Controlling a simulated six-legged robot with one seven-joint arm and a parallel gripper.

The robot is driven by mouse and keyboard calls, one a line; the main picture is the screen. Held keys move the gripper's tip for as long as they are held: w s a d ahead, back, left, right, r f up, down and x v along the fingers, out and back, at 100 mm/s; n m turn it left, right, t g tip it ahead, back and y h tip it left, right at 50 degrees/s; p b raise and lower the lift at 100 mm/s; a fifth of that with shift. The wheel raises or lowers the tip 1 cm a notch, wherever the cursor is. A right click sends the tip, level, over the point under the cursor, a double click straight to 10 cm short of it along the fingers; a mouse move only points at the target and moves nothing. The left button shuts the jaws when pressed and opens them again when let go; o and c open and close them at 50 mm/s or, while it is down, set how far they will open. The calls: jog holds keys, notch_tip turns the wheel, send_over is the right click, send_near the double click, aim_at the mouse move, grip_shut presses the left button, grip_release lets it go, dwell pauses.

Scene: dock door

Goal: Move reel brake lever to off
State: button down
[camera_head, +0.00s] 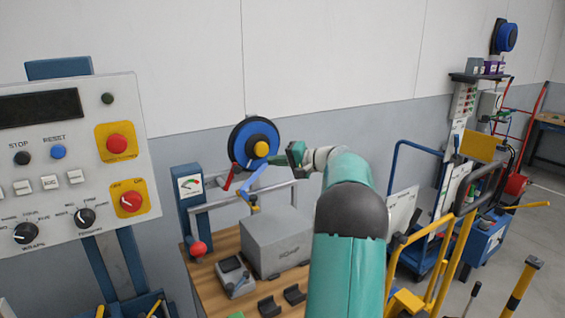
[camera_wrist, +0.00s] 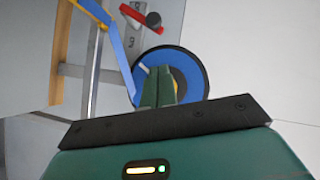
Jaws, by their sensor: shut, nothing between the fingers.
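The reel (camera_head: 240,140) is a black disc with a blue face and a yellow hub, in front of the wall. It also shows in the wrist view (camera_wrist: 190,62), partly behind my fingers. A red lever (camera_head: 231,177), which looks like the reel brake lever, is at the reel's lower left. In the wrist view the red lever (camera_wrist: 135,13) lies across a pale plate with small marks, too small to read surely. My gripper (camera_head: 296,152) is right of the reel in the head view, apart from the red lever. Its green fingers (camera_wrist: 158,88) are together and empty.
A blue bar (camera_head: 256,181) with a yellow end slants beside the red lever. A grey metal rail (camera_head: 215,203) runs behind the wooden bench (camera_head: 207,270), which carries a grey box (camera_head: 275,243). A control panel (camera_head: 75,165) stands left; carts (camera_head: 440,240) stand right.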

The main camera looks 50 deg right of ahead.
jog(key=w+a+f, duration=0.2)
jog(key=w+a, duration=0.2)
jog(key=w, duration=0.2)
jog(key=shift+w+a+f, duration=0.15)
jog(key=shift+a, duration=0.25)
jog(key=shift+w, duration=0.1)
jog(key=shift+a, duration=0.1)
jog(key=shift+a+r, duration=0.2)
